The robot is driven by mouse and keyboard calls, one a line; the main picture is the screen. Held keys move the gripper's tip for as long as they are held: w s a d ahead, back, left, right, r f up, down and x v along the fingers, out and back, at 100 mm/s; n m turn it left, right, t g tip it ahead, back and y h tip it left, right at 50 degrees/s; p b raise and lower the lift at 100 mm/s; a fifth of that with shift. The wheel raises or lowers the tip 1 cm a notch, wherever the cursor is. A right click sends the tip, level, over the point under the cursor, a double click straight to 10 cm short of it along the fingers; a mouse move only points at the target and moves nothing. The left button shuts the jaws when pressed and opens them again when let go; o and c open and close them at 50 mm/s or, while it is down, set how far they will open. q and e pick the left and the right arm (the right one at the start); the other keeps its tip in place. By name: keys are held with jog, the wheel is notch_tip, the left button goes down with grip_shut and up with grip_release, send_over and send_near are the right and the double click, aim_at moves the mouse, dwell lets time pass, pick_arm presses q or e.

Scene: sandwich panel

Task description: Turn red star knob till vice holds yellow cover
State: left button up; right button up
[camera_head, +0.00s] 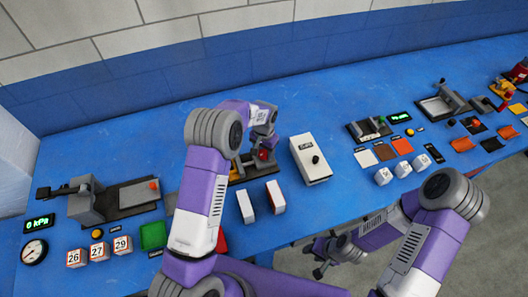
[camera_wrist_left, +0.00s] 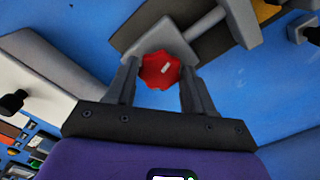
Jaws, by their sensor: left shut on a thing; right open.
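The red star knob (camera_wrist_left: 160,70) sits on the grey end of the vice (camera_wrist_left: 158,38), between the two fingers of my left gripper (camera_wrist_left: 161,72) in the left wrist view. My left gripper is shut on the knob. In the head view the knob (camera_head: 264,154) shows below my left wrist, at the right end of the vice. A piece of the yellow cover (camera_head: 235,168) shows beside my arm, and a yellow patch is at the top of the wrist view. My arm hides much of the vice. My right gripper (camera_head: 318,258) is open and empty near the table's front edge.
A white box with a black knob (camera_head: 311,160) stands right of the vice. Two white-and-red blocks (camera_head: 247,206) lie in front. Numbered cubes (camera_head: 98,251), a gauge (camera_head: 34,251) and a grey press (camera_head: 87,204) are at left. The blue table behind is clear.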

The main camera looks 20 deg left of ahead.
aim_at(264, 153)
pick_arm(q)
jog(key=m, duration=0.4)
jog(key=shift+m+b, duration=0.35)
jog(key=shift+m, duration=0.05)
jog(key=m, duration=0.4)
jog(key=shift+m, duration=0.3)
jog(key=o, duration=1)
jog(key=shift+r, duration=3.85)
jog(key=shift+p, duration=0.3)
